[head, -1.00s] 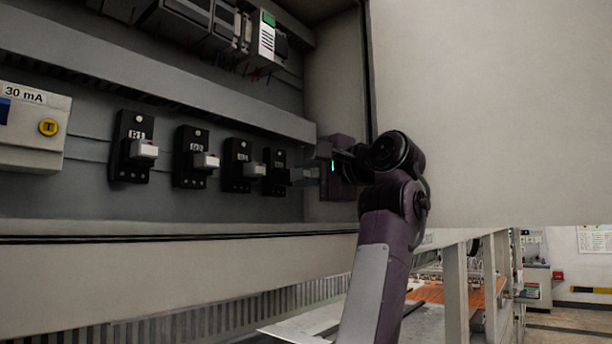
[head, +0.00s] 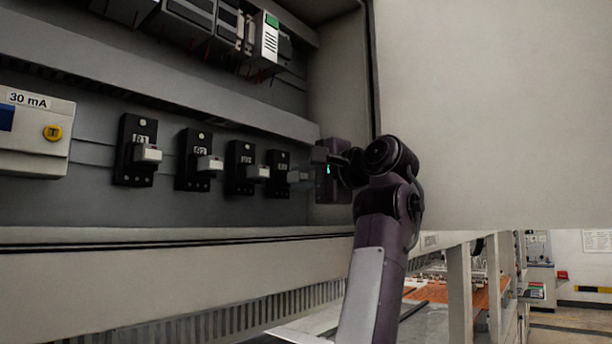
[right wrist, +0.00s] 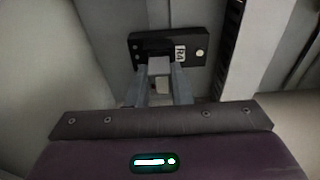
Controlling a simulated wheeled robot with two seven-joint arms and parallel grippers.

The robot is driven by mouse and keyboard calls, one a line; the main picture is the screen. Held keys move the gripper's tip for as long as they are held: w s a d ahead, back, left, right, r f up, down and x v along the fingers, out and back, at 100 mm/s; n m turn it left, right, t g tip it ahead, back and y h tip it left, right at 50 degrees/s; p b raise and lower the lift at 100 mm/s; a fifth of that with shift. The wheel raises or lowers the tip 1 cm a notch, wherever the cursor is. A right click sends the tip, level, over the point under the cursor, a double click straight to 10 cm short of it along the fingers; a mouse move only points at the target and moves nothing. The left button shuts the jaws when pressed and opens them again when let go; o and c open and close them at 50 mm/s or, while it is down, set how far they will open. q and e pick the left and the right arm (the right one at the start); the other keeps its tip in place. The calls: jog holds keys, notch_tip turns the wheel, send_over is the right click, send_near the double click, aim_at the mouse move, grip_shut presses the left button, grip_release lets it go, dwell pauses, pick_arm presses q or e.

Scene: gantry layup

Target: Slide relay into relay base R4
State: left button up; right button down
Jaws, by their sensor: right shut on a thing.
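The black relay base R4 (head: 277,174) is the rightmost of the row on the cabinet's back panel. Its R4 label shows in the right wrist view (right wrist: 181,53). My right gripper (head: 297,177) is in front of this base. In the right wrist view its two grey fingers (right wrist: 161,80) are shut on a pale grey relay (right wrist: 159,67), which is lined up over the dark middle of the base. I cannot tell whether the relay is touching the base or how deep it sits. My left gripper is not in view.
Bases R1 (head: 135,168), R2 (head: 193,176) and R3 (head: 239,180) stand to the left, each with a pale relay. The cabinet's side wall (head: 335,110) is close on the right. A trunking (head: 190,85) runs above and a ledge (head: 150,238) below.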

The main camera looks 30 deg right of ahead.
aim_at(303, 178)
jog(key=shift+w+a, duration=0.15)
jog(key=shift+w, duration=0.2)
jog(key=c, duration=1.2)
grip_release()
jog(key=shift+c, duration=0.2)
jog(key=shift+o, duration=0.2)
jog(key=shift+w+a, duration=0.1)
jog(key=shift+w, duration=0.05)
jog(key=b+v, duration=0.4)
jog(key=v, duration=0.2)
jog(key=shift+s+f, duration=0.1)
jog(key=shift+s, duration=0.2)
jog(key=shift+s+d, duration=0.25)
jog(key=shift+s, duration=0.3)
